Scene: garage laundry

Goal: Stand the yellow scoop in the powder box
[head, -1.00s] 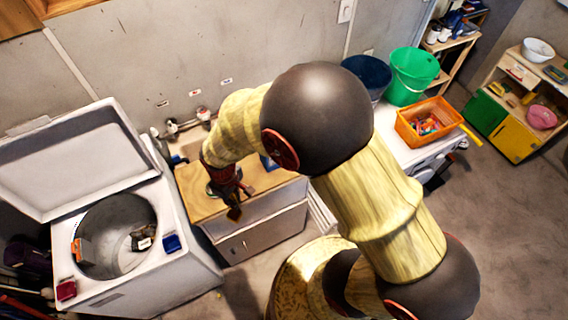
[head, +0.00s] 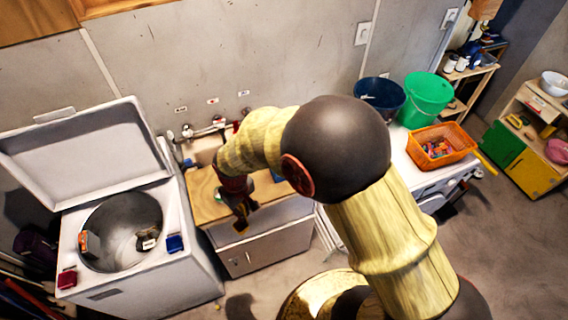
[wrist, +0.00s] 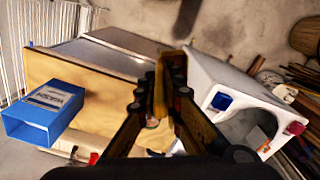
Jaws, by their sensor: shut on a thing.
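The yellow scoop (wrist: 161,97) is upright between my gripper's fingertips (wrist: 166,90) in the wrist view. My gripper is shut on it. In the head view my gripper (head: 240,206) hangs over the front of the wooden counter, with a yellow end of the scoop (head: 241,227) below it. The powder box (wrist: 45,113) is blue with a white label and an open end, at the left of the wrist view on the counter, apart from the scoop. In the head view only a blue sliver of the box (head: 277,176) shows behind my arm.
The wooden counter (wrist: 83,88) has a sink and taps at its back. A washing machine (head: 182,262) with raised lid stands left of it, with a blue item (wrist: 221,101) on its rim. An orange basket (head: 464,143) and buckets stand to the right.

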